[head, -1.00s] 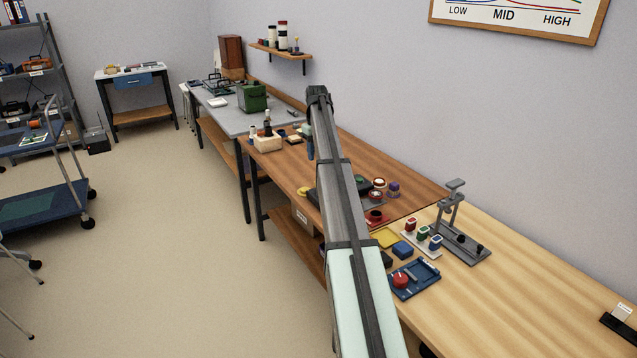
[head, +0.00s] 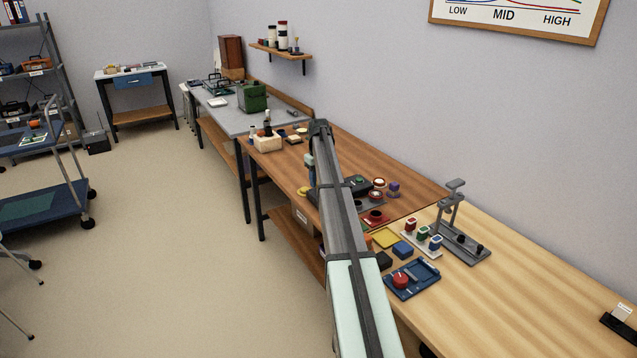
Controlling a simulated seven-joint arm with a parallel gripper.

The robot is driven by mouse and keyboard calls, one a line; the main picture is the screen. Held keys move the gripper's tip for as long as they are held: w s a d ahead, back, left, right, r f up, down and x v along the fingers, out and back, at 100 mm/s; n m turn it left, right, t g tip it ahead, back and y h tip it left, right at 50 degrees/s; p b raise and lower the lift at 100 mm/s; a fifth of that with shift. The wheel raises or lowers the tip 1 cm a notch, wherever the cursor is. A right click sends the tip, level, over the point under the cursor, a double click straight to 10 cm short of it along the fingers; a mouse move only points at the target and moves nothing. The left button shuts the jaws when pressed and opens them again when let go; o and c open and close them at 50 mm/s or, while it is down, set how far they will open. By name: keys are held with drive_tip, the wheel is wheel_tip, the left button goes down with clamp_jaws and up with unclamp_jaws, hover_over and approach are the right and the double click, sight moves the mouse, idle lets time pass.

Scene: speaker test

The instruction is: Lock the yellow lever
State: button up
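I cannot make out a yellow lever for certain. A small yellow piece (head: 304,190) shows at the left edge of the brown table, just left of my arm, too small to tell its shape. A flat yellow square tray (head: 386,237) lies right of my arm. My arm reaches up the middle of the head view and bends down at its far end above the brown table. A small blue-grey part of it shows left of the arm. My gripper's fingers are hidden behind the arm, so I see neither their state nor what they touch.
Right of my arm are a dark base with a green knob (head: 359,181), a red dish (head: 376,217), a blue panel with a red knob (head: 412,279), colored buttons (head: 423,233) and a grey stand (head: 455,220). The light tabletop (head: 530,270) is mostly clear at right.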

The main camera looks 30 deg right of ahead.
drive_tip(key=shift+f, duration=0.65)
clamp_jaws()
